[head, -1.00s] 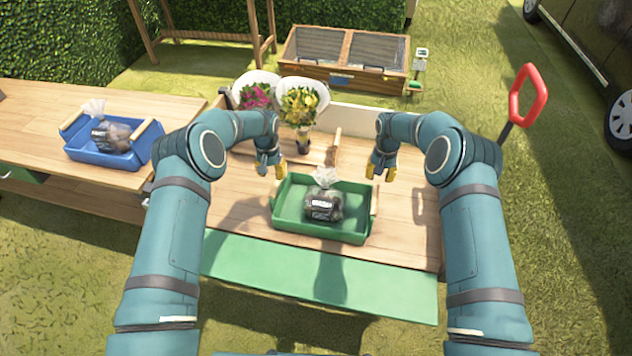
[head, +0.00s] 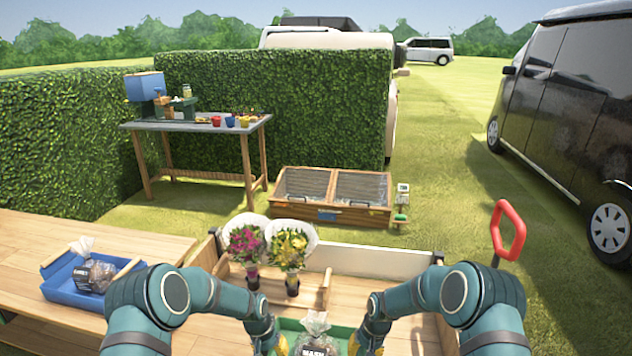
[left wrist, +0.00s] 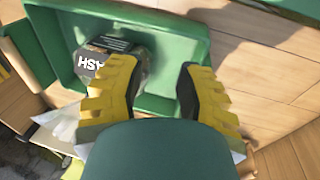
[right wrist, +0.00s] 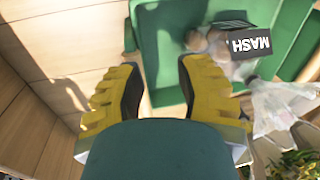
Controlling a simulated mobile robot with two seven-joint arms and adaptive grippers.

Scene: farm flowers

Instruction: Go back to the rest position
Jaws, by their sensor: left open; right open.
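My left gripper (head: 268,345) and right gripper (head: 362,345) are at the bottom of the head view, on either side of the green tray (head: 292,325). A clear bag labelled MASH (head: 316,340) lies in the tray. In the left wrist view the yellow fingers (left wrist: 158,88) are open and empty above the tray (left wrist: 225,15), with the bag (left wrist: 118,50) beyond the left finger. In the right wrist view the fingers (right wrist: 158,85) are open and empty over the tray's edge (right wrist: 160,50), and the bag (right wrist: 238,45) lies to their right.
Two wrapped bouquets, pink (head: 245,243) and yellow (head: 290,248), stand at the back of the cart. A blue tray (head: 75,285) with a bag sits on the left table (head: 150,245). A red handle (head: 508,230) rises at right. Grass lies beyond.

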